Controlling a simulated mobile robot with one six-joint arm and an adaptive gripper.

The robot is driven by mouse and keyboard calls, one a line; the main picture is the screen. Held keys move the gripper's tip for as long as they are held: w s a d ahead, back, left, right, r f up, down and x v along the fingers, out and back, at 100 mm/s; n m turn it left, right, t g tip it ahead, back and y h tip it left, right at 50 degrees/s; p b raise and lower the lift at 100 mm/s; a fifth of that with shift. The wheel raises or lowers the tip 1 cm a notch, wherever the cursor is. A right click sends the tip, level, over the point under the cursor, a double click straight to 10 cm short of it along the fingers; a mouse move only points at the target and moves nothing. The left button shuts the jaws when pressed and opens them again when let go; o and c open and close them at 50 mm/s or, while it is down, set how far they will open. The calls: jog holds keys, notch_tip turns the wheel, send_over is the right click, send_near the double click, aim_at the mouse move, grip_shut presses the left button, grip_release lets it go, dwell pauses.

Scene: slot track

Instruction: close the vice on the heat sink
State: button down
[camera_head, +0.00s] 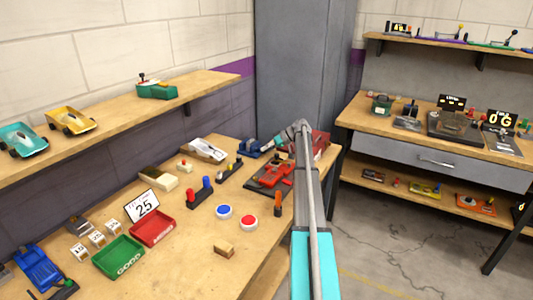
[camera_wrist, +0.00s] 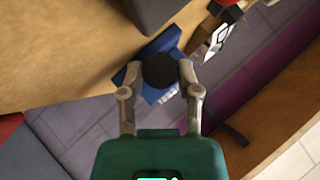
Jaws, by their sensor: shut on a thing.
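The blue vice (camera_head: 249,149) stands at the far end of the workbench in the head view. In the wrist view its blue body (camera_wrist: 166,43) lies under a round black knob (camera_wrist: 158,70). My gripper (camera_wrist: 159,74) has one finger on each side of this knob and is shut on it. In the head view my gripper (camera_head: 270,147) reaches the vice from the right, small and partly hidden by my arm. A pale striped piece (camera_wrist: 168,95) shows beside the knob; I cannot tell whether it is the heat sink. The jaw gap is hidden.
A red machine on a dark plate (camera_head: 270,177) stands just in front of the vice. A grey-white device (camera_head: 204,150) and a black stand with a yellow part (camera_head: 230,170) are to its left. A grey cabinet (camera_head: 300,70) rises behind. Trays and buttons fill the nearer bench.

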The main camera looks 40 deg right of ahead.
jog(key=shift+m, duration=0.3)
dwell(0.4)
jog(key=shift+c, duration=1.5)
grip_release()
